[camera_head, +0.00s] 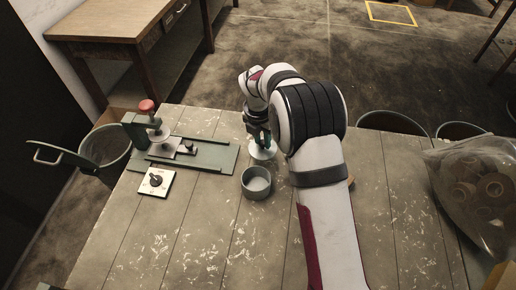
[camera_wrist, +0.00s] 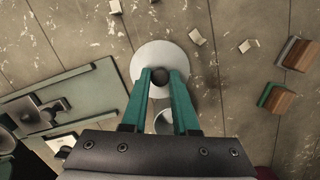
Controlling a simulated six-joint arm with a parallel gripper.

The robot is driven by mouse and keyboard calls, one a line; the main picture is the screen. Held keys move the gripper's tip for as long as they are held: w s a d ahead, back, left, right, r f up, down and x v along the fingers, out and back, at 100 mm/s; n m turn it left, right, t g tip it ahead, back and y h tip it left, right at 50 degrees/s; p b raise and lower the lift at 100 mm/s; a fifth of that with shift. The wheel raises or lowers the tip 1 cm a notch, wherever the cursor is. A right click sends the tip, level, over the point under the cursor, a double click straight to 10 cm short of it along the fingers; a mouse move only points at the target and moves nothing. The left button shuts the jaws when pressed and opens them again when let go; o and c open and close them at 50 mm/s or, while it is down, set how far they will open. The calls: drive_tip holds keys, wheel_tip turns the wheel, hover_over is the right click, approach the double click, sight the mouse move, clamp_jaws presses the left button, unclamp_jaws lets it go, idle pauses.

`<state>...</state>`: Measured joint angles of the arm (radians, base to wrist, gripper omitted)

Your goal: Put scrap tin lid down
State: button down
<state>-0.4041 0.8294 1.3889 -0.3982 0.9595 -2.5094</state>
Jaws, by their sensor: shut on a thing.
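The scrap tin lid is a pale round disc (camera_head: 262,153) with a dark knob. It also shows in the wrist view, around the fingertips (camera_wrist: 145,58). My gripper (camera_head: 261,138) points down, and its green fingers (camera_wrist: 160,76) are shut on the lid's knob. The lid is level, just behind the open scrap tin (camera_head: 256,188); I cannot tell whether it touches the table. The round grey tin stands open on the table and looks empty. In the wrist view part of the tin (camera_wrist: 163,122) shows between my fingers.
A green winding fixture (camera_head: 205,156) with a red knob stands left of the lid, and a switch box (camera_head: 156,181) lies in front of it. Small pale blocks (camera_wrist: 197,37) and brown-and-green blocks (camera_wrist: 299,54) lie nearby. A clear bag (camera_head: 480,190) sits at the right.

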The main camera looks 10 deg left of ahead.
sight(258, 148)
drive_tip(key=shift+w+a+f, duration=0.1)
drive_tip(key=shift+a+f, duration=0.1)
drive_tip(key=shift+f, duration=0.6)
drive_tip(key=shift+s+a+f, duration=0.1)
drive_tip(key=shift+a+f, duration=0.15)
drive_tip(key=shift+f, duration=0.6)
drive_tip(key=shift+w+a+f, duration=0.1)
drive_tip(key=shift+a+f, duration=0.1)
drive_tip(key=shift+f, duration=0.6)
drive_tip(key=shift+f, duration=0.1)
drive_tip(key=c, duration=0.7)
unclamp_jaws()
wheel_tip(258, 148, up, 12)
drive_tip(key=s, duration=0.2)
drive_tip(key=s+d+r+m+g, duration=0.1)
drive_tip(key=s+d+r+m, duration=0.8)
drive_tip(key=m, duration=0.4)
drive_tip(key=s+d+m, duration=0.2)
drive_tip(key=s+m, duration=0.6)
drive_tip(key=s+d+f+m+y, duration=0.1)
drive_tip(key=s+d+m, duration=0.1)
drive_tip(key=s+m, duration=0.6)
drive_tip(key=s+d+m+y, duration=0.1)
drive_tip(key=s+d+m, duration=0.1)
drive_tip(key=s+m, duration=0.6)
drive_tip(key=shift+d+f+g, duration=0.2)
drive_tip(key=shift+d+g, duration=0.1)
drive_tip(key=shift+g, duration=0.1)
